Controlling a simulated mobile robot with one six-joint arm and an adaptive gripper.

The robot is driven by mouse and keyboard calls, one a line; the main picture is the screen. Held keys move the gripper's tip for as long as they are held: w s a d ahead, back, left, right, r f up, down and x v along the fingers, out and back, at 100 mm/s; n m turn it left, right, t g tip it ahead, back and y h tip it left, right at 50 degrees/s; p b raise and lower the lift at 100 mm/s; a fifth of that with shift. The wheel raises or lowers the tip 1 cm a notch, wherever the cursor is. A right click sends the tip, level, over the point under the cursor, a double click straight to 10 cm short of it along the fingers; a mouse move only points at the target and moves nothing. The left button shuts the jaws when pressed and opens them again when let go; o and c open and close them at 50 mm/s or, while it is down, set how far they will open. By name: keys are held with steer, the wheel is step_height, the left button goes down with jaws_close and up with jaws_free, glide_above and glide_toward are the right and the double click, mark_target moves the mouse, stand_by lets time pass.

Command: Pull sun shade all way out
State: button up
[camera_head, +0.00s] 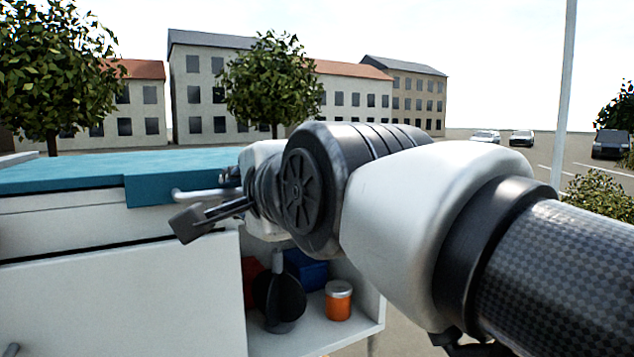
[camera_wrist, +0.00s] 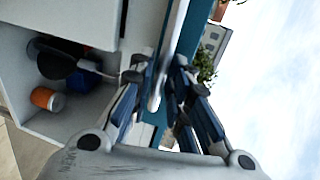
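The teal sun shade (camera_head: 75,171) lies flat over the top of the white cabinet in the head view, with a short flap hanging over its front edge. A pale bar handle (camera_head: 203,194) sticks out at the flap's right end. In the wrist view the bar (camera_wrist: 172,45) runs between the two fingers of my gripper (camera_wrist: 160,66). The fingers stand apart, with gaps beside the bar, so the gripper looks open around it. In the head view one dark fingertip shows just below the bar; the other finger is mostly hidden by my wrist.
Below is an open white compartment (camera_head: 325,341) holding an orange jar (camera_head: 338,302), a dark rounded item (camera_head: 279,297) and a blue box (camera_head: 306,269). The closed white front panel (camera_head: 120,305) is at left. A pole (camera_head: 565,90) stands at right; buildings and cars are far off.

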steer(key=shift+w+a, duration=0.2)
steer(key=shift+w, duration=0.1)
steer(key=shift+f, duration=0.1)
jaws_close()
stand_by(0.4)
